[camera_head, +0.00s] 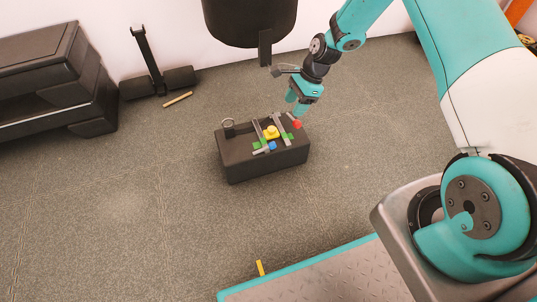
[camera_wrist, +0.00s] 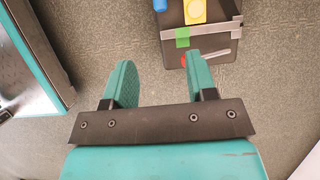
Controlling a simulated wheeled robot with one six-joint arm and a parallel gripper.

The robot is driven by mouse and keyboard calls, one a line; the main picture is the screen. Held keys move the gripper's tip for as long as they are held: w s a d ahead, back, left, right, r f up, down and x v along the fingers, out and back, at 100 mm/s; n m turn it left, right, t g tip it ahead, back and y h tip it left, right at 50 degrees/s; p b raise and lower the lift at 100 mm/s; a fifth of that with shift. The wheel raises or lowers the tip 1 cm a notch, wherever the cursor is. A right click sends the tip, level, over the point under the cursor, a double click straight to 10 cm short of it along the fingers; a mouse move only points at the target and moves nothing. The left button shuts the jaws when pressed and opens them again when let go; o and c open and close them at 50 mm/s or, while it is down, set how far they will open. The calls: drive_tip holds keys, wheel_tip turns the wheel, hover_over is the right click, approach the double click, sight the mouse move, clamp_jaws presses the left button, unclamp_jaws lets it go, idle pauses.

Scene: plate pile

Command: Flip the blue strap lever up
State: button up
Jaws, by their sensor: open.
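A small blue piece (camera_head: 272,146), apparently the blue strap lever, is near the front edge of a dark box's top. In the wrist view the blue piece (camera_wrist: 160,5) is cut off at the top edge. It is too small to tell its tilt. The box (camera_head: 262,165) also carries a yellow knob (camera_head: 271,132), a red part (camera_head: 297,124), green patches (camera_head: 257,146) and grey straps (camera_head: 283,131). My gripper (camera_head: 296,103) is open and empty beyond the box's back right corner, apart from the blue piece. In the wrist view its two fingers (camera_wrist: 160,64) are spread over floor.
A black cylinder (camera_head: 250,20) hangs above, behind the box. A black bench-like block (camera_head: 45,85) stands at left, with a black roller-like stand (camera_head: 158,83) and a wooden stick (camera_head: 178,99) beside it. Grey floor (camera_head: 110,200) around the box is mostly clear.

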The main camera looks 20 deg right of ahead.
sight(274, 143)
drive_tip(key=b+x, duration=0.9)
drive_tip(key=x, duration=0.8)
drive_tip(key=shift+f, duration=0.35)
